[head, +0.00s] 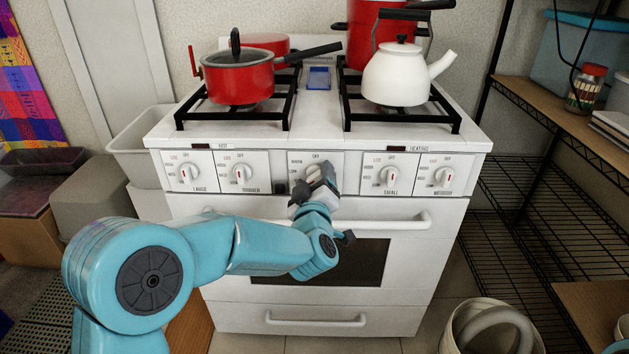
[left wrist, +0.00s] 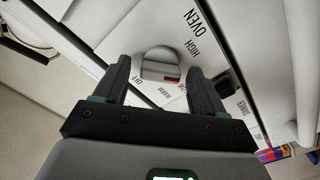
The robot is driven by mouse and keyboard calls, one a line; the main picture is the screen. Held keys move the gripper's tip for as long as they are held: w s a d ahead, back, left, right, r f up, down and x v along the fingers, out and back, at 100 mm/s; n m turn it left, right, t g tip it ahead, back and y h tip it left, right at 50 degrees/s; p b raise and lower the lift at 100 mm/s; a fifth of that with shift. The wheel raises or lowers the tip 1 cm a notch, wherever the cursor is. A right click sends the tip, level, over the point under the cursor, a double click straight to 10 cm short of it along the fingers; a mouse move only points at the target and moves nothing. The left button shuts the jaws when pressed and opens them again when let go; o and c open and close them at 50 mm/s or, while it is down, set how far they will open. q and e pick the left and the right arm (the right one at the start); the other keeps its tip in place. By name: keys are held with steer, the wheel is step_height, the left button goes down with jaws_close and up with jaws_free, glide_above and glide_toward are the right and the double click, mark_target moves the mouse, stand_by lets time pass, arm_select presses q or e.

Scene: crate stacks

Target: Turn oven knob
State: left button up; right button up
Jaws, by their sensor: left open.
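The white stove (head: 190,210) stands ahead, with a row of knobs along its front panel. The oven knob (head: 313,171) is the middle one, partly hidden behind my left gripper (head: 318,188). In the left wrist view the oven knob (left wrist: 158,68) is a round silver-white dial with a raised grip and a small red mark, near the OFF and WARM labels. My left gripper (left wrist: 160,68) is open, with one finger on each side of the knob. Gaps show between the fingers and the knob in that view. My right gripper is not in view.
A burner knob (head: 242,174) sits to the left and another (head: 388,176) to the right. The oven door handle (head: 400,220) runs just below the knobs. A red pan (head: 240,78) and white kettle (head: 398,78) stand on top. A wire shelf (head: 520,200) is at right.

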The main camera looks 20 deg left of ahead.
arm_select(q)
steer(key=c, duration=1.1)
steer(key=shift+o, duration=0.2)
